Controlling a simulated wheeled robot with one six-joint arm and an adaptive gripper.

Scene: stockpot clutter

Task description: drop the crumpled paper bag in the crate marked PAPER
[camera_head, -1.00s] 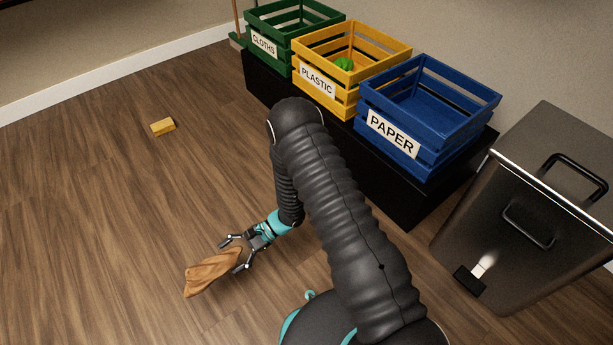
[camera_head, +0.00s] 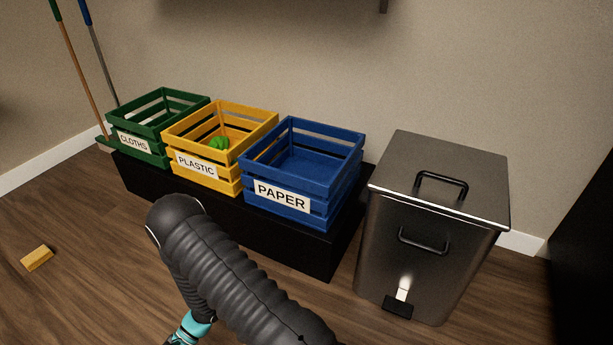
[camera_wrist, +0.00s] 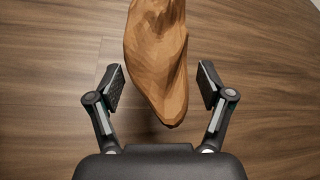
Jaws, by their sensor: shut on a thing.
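The crumpled brown paper bag (camera_wrist: 157,45) is in the wrist view, reaching down from the top edge between the two fingers. The blue crate marked PAPER (camera_head: 283,197) stands at the right end of a low black stand, up and right of my arm. Its open inside looks empty.
The yellow PLASTIC crate (camera_head: 203,176) holds a green thing (camera_head: 219,143). The green CLOTHS crate (camera_head: 142,149) stands left of it. All three are on the black stand (camera_head: 270,238). A metal bin (camera_head: 432,225) stands to the right. A yellow block (camera_head: 37,258) lies on the floor.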

